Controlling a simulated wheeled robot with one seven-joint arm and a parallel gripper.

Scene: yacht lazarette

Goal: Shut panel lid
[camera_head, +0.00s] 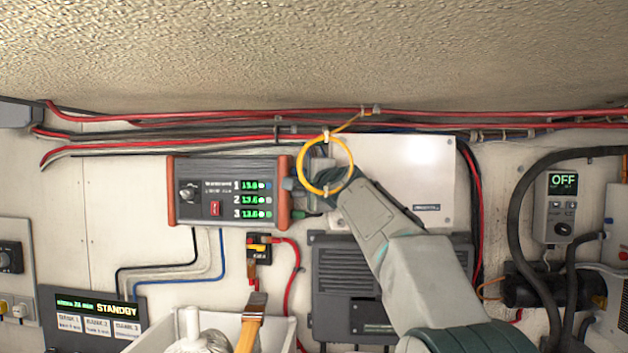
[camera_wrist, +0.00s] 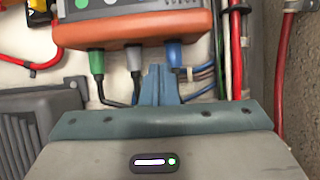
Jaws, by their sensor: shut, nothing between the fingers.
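A white rectangular panel lid (camera_head: 400,165) with a small dark label is on the back wall, right of centre in the head view. My arm covers its lower left part, and I cannot tell how far it stands open. My gripper (camera_head: 322,185) is at the panel's left edge, behind or beside a yellow ring (camera_head: 325,139). In the wrist view its fingers (camera_wrist: 161,82) are shut and empty, pointing at green, grey and blue plugs (camera_wrist: 134,58). The panel lid is not clearly visible in the wrist view.
An orange-ended unit (camera_head: 230,190) with green readouts is left of my gripper. A dark finned box (camera_head: 340,280) is below. Red and black cables (camera_head: 220,117) run above, and thick black hoses (camera_head: 515,215) are on the right. A white bin (camera_head: 275,328) stands in front.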

